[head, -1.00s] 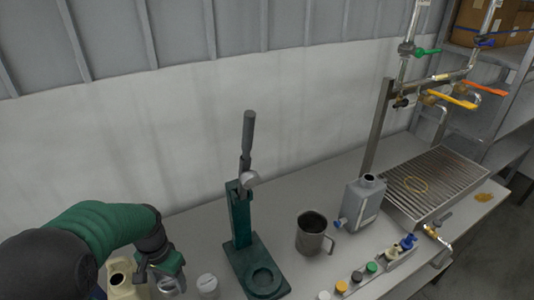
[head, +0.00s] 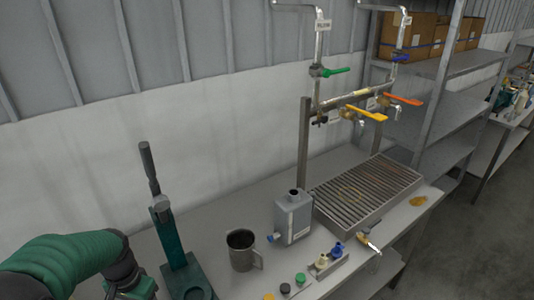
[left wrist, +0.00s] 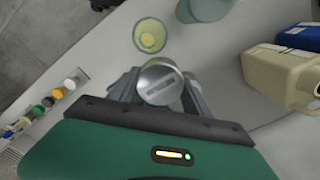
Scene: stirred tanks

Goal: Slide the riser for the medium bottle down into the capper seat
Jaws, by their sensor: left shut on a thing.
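The green capper (head: 168,236) stands on the bench at lower left in the head view, its dark lever pointing up. In the left wrist view, my left gripper (left wrist: 159,88) is shut on a round, grey metal piece (left wrist: 158,82), apparently the riser, seen end-on with a small marking. Its lower part is hidden. My right gripper is in neither view.
A steel mug (head: 241,251), a grey can (head: 292,217) and a slatted tray (head: 366,196) stand right of the capper. Coloured caps line the front. In the wrist view, a beige jug (left wrist: 275,76) and a clear yellowish vessel (left wrist: 150,36) are near my gripper.

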